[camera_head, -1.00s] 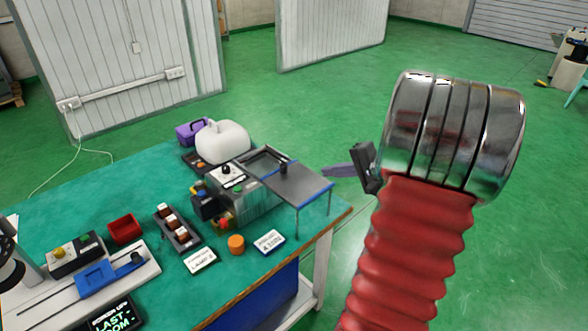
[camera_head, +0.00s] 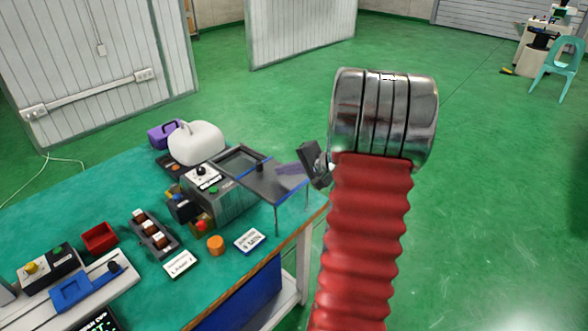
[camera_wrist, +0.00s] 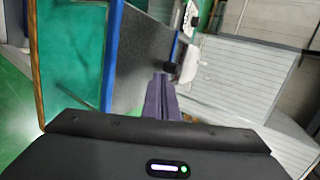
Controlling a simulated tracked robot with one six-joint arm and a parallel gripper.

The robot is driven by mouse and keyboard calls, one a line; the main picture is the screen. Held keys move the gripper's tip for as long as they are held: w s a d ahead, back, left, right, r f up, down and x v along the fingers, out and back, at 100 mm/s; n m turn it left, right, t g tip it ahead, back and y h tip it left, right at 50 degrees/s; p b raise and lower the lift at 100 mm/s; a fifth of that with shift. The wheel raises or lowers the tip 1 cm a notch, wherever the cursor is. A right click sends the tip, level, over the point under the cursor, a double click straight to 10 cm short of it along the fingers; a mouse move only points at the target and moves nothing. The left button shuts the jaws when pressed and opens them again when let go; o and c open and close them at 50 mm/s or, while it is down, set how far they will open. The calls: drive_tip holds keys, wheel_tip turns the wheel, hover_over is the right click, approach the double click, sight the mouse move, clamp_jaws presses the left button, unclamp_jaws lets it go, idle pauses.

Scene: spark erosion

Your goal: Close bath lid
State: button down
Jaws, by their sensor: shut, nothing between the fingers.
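The bath (camera_head: 225,200) is a grey box near the table's right end, with its open, dark-framed top (camera_head: 238,155) showing. Its lid (camera_head: 262,184) is a flat dark grey plate to the right of that opening, with blue edging and thin legs under its outer side. A black knob (camera_head: 260,167) stands on the lid. In the wrist view the fingers (camera_wrist: 160,82) point toward the knob (camera_wrist: 171,67) across the lid (camera_wrist: 143,60). Whether they touch the lid, I cannot tell.
A white rounded container (camera_head: 197,144) and a purple box (camera_head: 163,134) stand behind the bath. An orange cylinder (camera_head: 215,245), a label card (camera_head: 249,240) and a rack (camera_head: 150,236) lie in front and left.

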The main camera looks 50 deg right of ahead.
sight(262, 166)
drive_tip(key=shift+w+a+f, duration=0.1)
drive_tip(key=shift+w+a, duration=0.05)
drive_tip(key=shift+w, duration=0.65)
drive_tip(key=shift+w+a+f, duration=0.1)
drive_tip(key=shift+w+a, duration=0.05)
drive_tip(key=shift+w, duration=0.7)
drive_tip(key=shift+w+a+f, duration=0.1)
drive_tip(key=shift+w+a, duration=0.05)
drive_tip(key=shift+w, duration=0.65)
drive_tip(key=shift+a, duration=0.2)
drive_tip(key=shift+w+d, duration=0.15)
drive_tip(key=shift+w, duration=0.05)
drive_tip(key=w, duration=1.6)
drive_tip(key=shift+w+a, duration=0.25)
drive_tip(key=shift+w, duration=0.15)
drive_tip(key=shift+r, duration=0.2)
